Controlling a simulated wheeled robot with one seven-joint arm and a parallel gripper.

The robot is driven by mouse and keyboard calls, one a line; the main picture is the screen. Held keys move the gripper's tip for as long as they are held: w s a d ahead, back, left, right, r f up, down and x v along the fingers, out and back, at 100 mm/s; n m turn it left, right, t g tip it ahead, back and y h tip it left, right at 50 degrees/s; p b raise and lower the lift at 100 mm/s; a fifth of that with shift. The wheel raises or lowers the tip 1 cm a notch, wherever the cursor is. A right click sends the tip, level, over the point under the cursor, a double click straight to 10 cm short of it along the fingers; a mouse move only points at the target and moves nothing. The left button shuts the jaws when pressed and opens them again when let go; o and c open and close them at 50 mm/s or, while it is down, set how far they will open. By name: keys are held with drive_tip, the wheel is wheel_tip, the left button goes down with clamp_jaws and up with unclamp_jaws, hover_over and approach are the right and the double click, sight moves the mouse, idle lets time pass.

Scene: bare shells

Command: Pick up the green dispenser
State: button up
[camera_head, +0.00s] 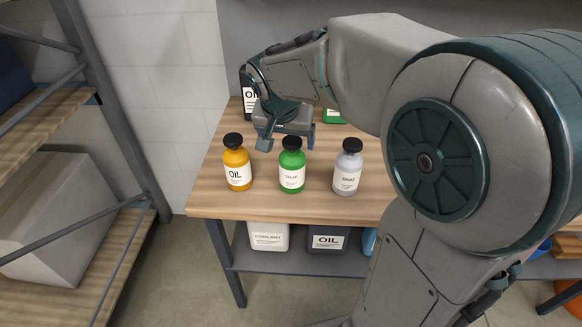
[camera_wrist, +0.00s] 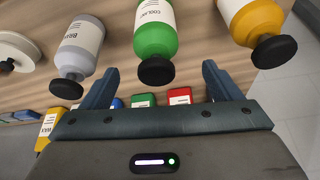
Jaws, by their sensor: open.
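The green dispenser (camera_head: 292,171) is a green bottle with a black cap and white label. It stands upright on the wooden table (camera_head: 215,200), between an orange oil bottle (camera_head: 237,168) and a grey bottle (camera_head: 347,172). In the wrist view the green dispenser (camera_wrist: 155,38) shows beyond the gap between my fingers, its cap towards me. My gripper (camera_head: 286,140) is open and empty, just above and behind the green dispenser in the head view. In the wrist view my gripper (camera_wrist: 160,85) shows both fingers spread, with nothing between them.
Close neighbours are the grey bottle (camera_wrist: 78,50) on one side and the orange bottle (camera_wrist: 252,25) on the other. A dark oil container (camera_head: 249,100) and a green container (camera_head: 334,116) stand at the back. A metal shelf with a box (camera_head: 60,205) is at left.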

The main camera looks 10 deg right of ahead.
sight(292, 152)
drive_tip(key=shift+d+p+x, duration=0.15)
drive_tip(key=shift+p+x, duration=0.1)
drive_tip(key=shift+x, duration=1.5)
drive_tip(key=shift+d+p+x, duration=0.1)
drive_tip(key=shift+p+x, duration=0.15)
drive_tip(key=shift+x, duration=1.45)
drive_tip(key=shift+s, duration=0.1)
drive_tip(key=c, duration=1.7)
drive_tip(key=shift+r, duration=0.1)
drive_tip(key=shift+c, duration=0.4)
drive_tip(key=shift+r, duration=0.15)
